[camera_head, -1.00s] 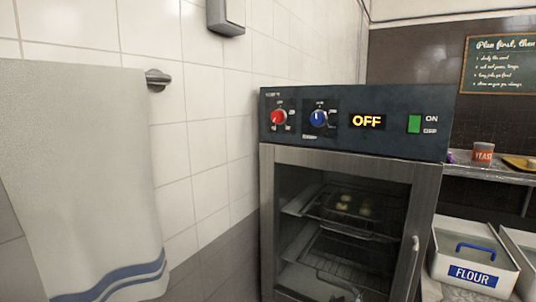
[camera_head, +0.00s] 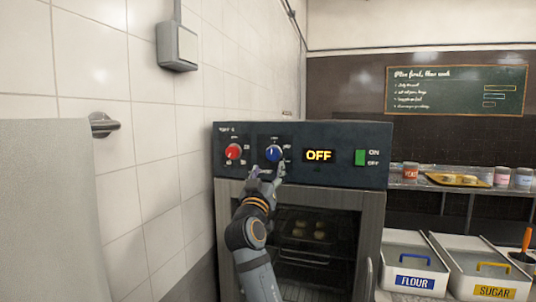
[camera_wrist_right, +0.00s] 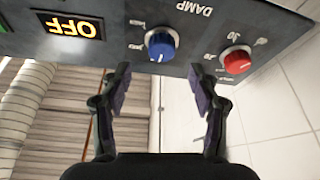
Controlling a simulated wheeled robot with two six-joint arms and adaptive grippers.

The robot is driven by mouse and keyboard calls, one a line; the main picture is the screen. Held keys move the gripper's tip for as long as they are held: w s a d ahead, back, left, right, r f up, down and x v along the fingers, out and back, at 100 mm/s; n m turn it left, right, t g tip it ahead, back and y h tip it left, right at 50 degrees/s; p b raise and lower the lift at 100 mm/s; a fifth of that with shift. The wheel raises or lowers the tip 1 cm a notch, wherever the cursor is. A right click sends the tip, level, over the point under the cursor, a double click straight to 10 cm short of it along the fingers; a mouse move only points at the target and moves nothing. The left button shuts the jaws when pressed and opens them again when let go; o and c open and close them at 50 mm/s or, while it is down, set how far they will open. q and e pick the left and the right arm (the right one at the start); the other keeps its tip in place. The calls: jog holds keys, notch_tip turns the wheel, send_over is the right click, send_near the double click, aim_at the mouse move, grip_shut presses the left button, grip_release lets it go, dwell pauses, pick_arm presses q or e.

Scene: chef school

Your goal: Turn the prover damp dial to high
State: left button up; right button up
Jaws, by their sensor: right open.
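The prover (camera_head: 200,200) stands against the tiled wall with a dark control panel on top. Its blue damp dial (camera_head: 273,153) sits between the red dial (camera_head: 233,152) and the lit display reading OFF (camera_head: 319,156). My right gripper (camera_head: 267,173) is raised just below and in front of the blue dial. In the right wrist view the picture is upside down; the open fingers (camera_wrist_right: 160,88) point at the panel, with the blue dial (camera_wrist_right: 160,44) beyond their tips, apparently not touched. The word DAMP shows beside it. My left gripper is not in view.
A green switch (camera_head: 360,157) marked ON and OFF is at the panel's right. Flour (camera_head: 414,283) and sugar (camera_head: 494,292) bins stand at the right. A towel (camera_head: 50,210) hangs at the left. The prover's glass door is shut, with a tray inside.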

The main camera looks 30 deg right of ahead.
aim_at(272, 156)
jog(key=p+x, duration=0.3)
jog(key=x, duration=0.3)
jog(key=shift+w+d+r, duration=0.1)
jog(key=shift+w+r, duration=0.2)
jog(key=shift+r, duration=0.05)
jog(key=shift+w+d, duration=0.3)
jog(key=shift+d, duration=0.1)
jog(key=shift+a, duration=0.1)
jog(key=shift+c, duration=0.6)
